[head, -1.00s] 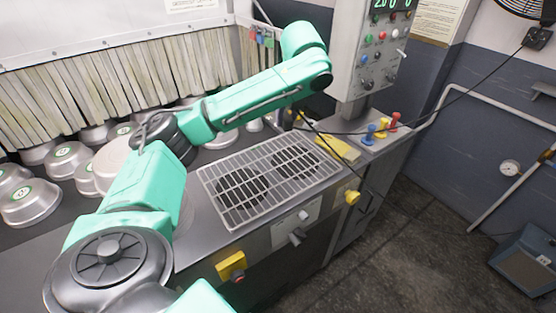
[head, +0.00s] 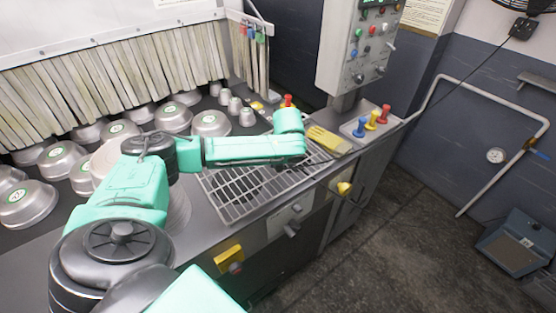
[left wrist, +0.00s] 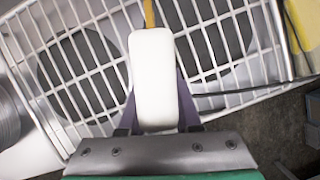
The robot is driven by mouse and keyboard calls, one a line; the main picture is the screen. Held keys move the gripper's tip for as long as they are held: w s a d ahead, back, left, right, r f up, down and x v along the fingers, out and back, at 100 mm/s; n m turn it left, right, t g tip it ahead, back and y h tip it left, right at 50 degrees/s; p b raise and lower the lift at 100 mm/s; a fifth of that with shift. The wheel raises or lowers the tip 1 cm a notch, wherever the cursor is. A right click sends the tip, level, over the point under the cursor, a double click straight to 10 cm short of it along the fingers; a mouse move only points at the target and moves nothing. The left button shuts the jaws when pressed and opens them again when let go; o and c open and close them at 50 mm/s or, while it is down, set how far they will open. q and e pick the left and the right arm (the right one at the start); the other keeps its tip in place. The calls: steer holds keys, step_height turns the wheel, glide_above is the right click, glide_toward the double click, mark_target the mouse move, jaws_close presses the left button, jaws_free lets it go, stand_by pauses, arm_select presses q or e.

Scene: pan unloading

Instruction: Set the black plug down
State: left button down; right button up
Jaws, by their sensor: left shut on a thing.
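My left gripper (left wrist: 157,95) is low over the metal grate (left wrist: 75,75) and its two dark fingers are closed in. A white block (left wrist: 152,75) stands in front of the fingers in the left wrist view and covers what they hold. A black cable (left wrist: 275,87) runs in from the right to the fingers. In the head view the cable (head: 462,68) comes from a wall socket to this gripper. The black plug itself is hidden behind the block and my wrist. My right gripper is not in view.
A yellow pad (head: 328,140) lies right of the grate. Several metal pans (head: 210,123) stand at the back left. A control box (head: 360,45) rises behind. A yellow knob (head: 344,188) is on the counter front.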

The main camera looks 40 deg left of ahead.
arm_select(q)
steer(key=shift+f, duration=0.2)
steer(key=c, duration=0.6)
jaws_free()
